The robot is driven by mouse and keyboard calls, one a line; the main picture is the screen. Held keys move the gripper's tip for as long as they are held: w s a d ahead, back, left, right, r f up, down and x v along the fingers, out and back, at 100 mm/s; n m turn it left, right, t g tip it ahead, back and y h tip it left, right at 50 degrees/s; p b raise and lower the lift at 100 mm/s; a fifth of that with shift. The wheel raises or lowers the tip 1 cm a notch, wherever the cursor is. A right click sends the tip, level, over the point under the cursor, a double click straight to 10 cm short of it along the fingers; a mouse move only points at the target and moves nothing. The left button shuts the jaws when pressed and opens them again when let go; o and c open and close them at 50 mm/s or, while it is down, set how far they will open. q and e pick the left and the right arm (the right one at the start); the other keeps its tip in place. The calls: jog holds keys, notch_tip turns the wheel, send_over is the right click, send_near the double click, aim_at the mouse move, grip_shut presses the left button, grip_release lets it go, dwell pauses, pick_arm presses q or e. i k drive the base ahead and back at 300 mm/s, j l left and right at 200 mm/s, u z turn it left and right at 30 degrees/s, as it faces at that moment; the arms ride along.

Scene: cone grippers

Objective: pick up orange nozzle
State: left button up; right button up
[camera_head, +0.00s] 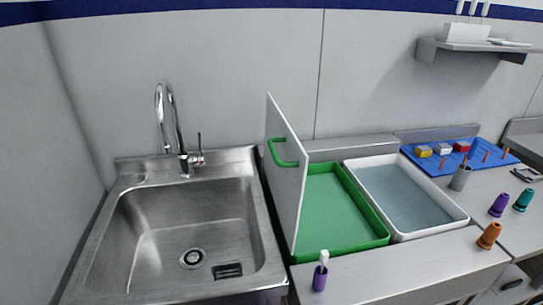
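The orange nozzle (489,236) stands on the counter at the lower right, close to the counter's front edge. It is cone-like, with a darker ring low on it, and leans a little in the picture. It is to the right of the white tray (452,226). Neither my left nor my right gripper shows in the head view.
A purple nozzle (499,203) and a teal nozzle (523,200) stand behind the orange one. A grey cup (460,178) and a blue pegboard (415,158) are farther back. Left are a green tray (377,239), an upright white panel (288,180), and a steel sink (150,235).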

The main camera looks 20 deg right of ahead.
aim_at(486, 242)
jog(key=z, duration=2.4)
jog(key=i+l+u, duration=0.55)
jog(key=u, duration=0.15)
